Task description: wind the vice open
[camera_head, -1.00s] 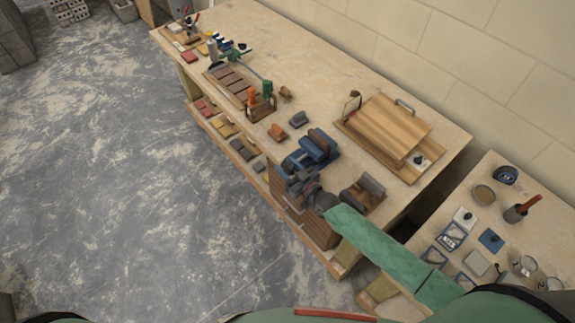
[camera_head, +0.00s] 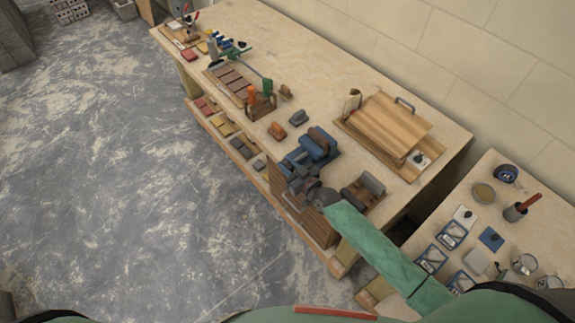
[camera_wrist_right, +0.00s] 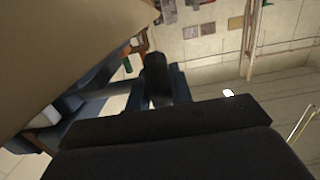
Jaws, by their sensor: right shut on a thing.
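The blue vice (camera_head: 312,150) stands at the front edge of the long workbench, with a brown block at its top. My right gripper (camera_head: 290,174) is at the near side of the vice, beyond the bench edge. It is shut on the vice handle, which is mostly hidden in the head view. In the right wrist view a dark rounded knob (camera_wrist_right: 155,72) shows between the fingers, and blue vice parts (camera_wrist_right: 75,115) show to the left. How far the vice jaws stand apart cannot be told. My left gripper is not in view.
A wooden board stack (camera_head: 392,128) lies behind on the workbench (camera_head: 300,60). A brown and grey block (camera_head: 362,190) sits right of the vice, and a small grey block (camera_head: 298,117) left of it. A side table (camera_head: 450,215) holds tubs and tiles. The floor in front is clear.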

